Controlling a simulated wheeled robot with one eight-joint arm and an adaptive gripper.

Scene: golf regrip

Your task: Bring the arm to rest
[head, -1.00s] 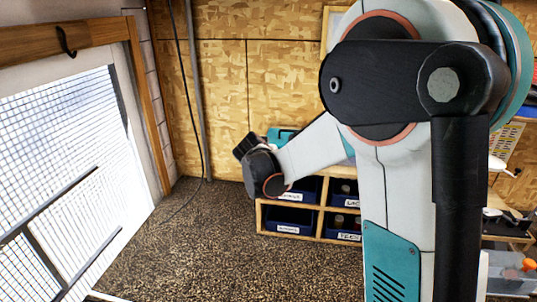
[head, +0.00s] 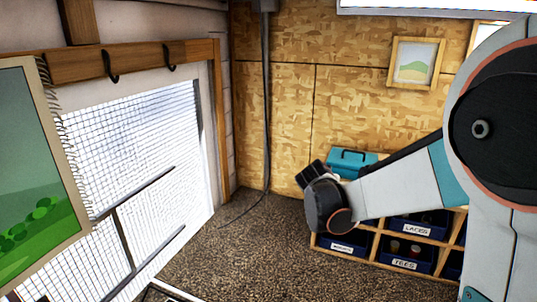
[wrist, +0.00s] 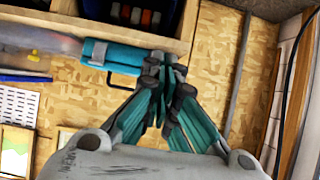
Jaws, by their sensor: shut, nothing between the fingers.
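My gripper (wrist: 168,75) shows in the wrist view with its teal and dark fingers closed together and nothing between them. In the head view my arm reaches from the right edge toward the middle, and its dark end stands in front of the wood-panelled wall, left of a teal toolbox. The fingers cannot be made out clearly there. The toolbox (head: 352,162) sits on top of the wooden shelf unit, partly behind my arm. In the wrist view the toolbox (wrist: 112,54) appears just left of the fingertips; I cannot tell the gap between them.
The shelf unit (head: 375,247) holds dark blue bins, some labelled, such as a bin reading TEES (head: 404,258). A mesh-covered window (head: 150,140) and a wooden hook rail (head: 140,60) are at left. A spiral-bound picture (head: 35,170) hangs nearby. The speckled floor (head: 255,260) is clear.

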